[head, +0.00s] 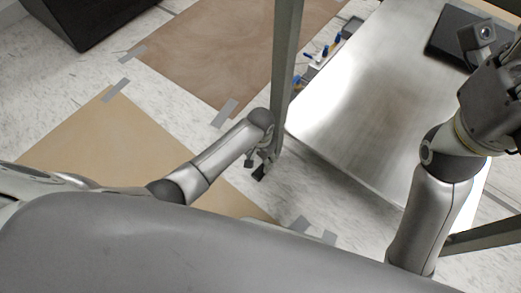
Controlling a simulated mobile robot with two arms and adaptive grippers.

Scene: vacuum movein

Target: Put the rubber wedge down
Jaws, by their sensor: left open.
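I cannot make out the rubber wedge in the head view. My left gripper (256,169) is open, with its dark fingertips pointing down beside a metal post and left of the metal table. I see nothing between its fingers. My right arm rises over the right side of the table. Its dark wrist end (494,92) is at the right edge, and its fingers cannot be made out.
The bare metal table (372,92) carries a flat black object (450,40) at its far right. A grey post (285,70) stands close to my left gripper. Small blue-handled items (325,50) lie beyond it. Taped brown sheets (215,45) cover the floor; a black box (95,18) stands at far left.

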